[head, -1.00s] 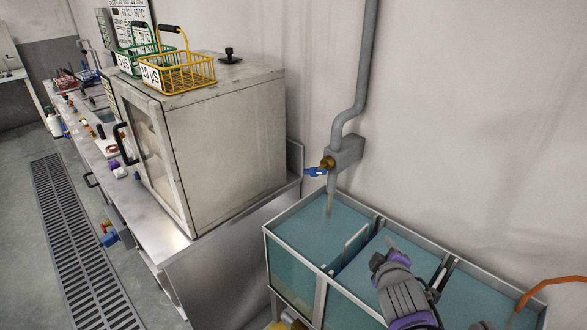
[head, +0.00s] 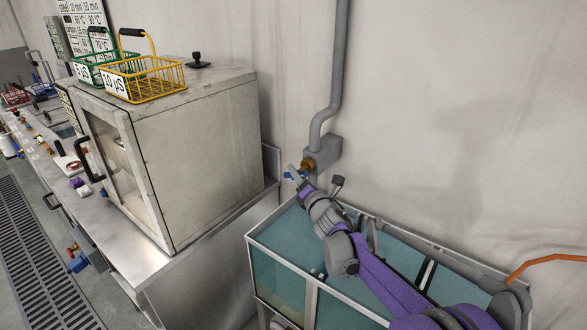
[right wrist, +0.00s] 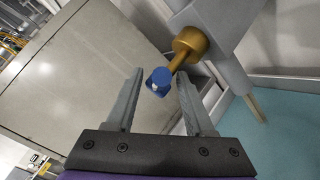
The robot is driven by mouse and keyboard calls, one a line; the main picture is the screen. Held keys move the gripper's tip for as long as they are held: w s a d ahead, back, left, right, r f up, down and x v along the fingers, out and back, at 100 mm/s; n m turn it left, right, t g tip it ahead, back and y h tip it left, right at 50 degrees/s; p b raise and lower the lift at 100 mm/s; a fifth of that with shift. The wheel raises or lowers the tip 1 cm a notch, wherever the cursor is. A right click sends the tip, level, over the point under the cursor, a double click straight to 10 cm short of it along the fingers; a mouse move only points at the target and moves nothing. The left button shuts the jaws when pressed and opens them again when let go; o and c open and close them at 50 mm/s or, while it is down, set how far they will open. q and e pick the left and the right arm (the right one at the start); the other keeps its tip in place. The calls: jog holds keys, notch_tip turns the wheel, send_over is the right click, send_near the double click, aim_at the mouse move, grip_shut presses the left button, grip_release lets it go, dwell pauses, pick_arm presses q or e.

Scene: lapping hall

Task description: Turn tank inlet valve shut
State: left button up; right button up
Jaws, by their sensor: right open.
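The tank inlet valve has a brass body (head: 308,165) on a grey wall pipe above the tank, and a blue handle (head: 290,175) on its left. In the right wrist view the blue handle (right wrist: 160,80) sits at the end of the brass stem (right wrist: 190,45), between and just beyond my fingertips. My right gripper (head: 298,178) is open at the valve, partly covering the handle in the head view. It also shows in the right wrist view (right wrist: 160,78), with one finger on each side of the handle. I cannot tell whether either finger touches it. My left gripper is not in view.
The divided tank (head: 265,265) with teal liquid lies below my right arm. A grey oven cabinet (head: 205,150) stands on the steel bench at left, with yellow (head: 150,80) and green (head: 92,72) wire baskets on top. An orange hose (head: 545,262) is at right.

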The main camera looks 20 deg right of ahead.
jog(key=w, duration=0.3)
jog(key=shift+w+a, duration=0.15)
jog(key=shift+w, duration=0.15)
grip_shut()
